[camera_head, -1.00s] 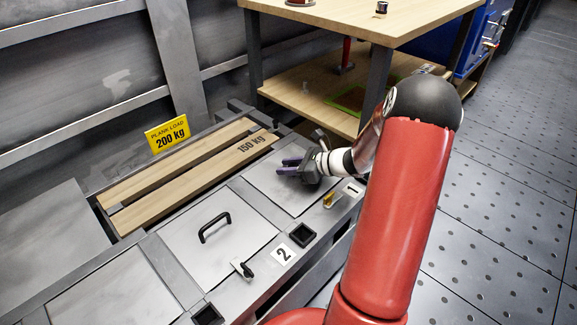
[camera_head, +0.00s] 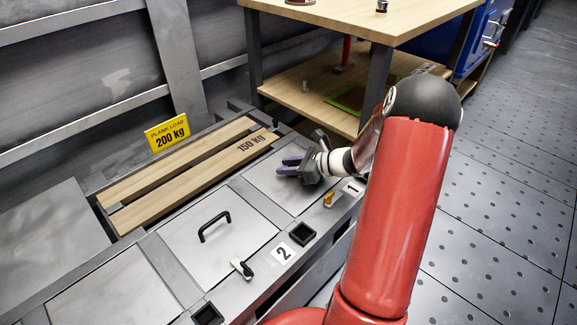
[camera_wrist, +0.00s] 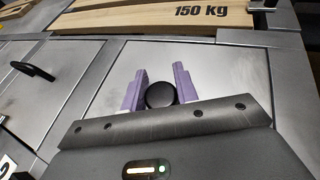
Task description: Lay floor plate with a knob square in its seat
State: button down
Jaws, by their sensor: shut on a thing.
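The floor plate (camera_head: 273,184) is a flat grey metal square at the far end of the row of floor panels, right of the wooden planks. In the wrist view its bare surface (camera_wrist: 225,75) fills the middle, with a round black knob (camera_wrist: 160,94) on it. My gripper (camera_head: 287,166) is low over this plate. Its purple fingers (camera_wrist: 160,88) are shut on the knob, one on each side. The plate looks close to level with the frame around it. I cannot tell whether it lies fully flat, as my gripper hides its near part.
A neighbouring panel with a black bar handle (camera_head: 214,226) lies to the left, with a latch (camera_head: 242,268) at its near edge. Wooden planks (camera_head: 190,172) lie behind. A yellow latch (camera_head: 329,200) sits on the near rail. A workbench (camera_head: 340,22) stands beyond.

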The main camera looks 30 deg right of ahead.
jog(key=c, duration=1)
grip_release()
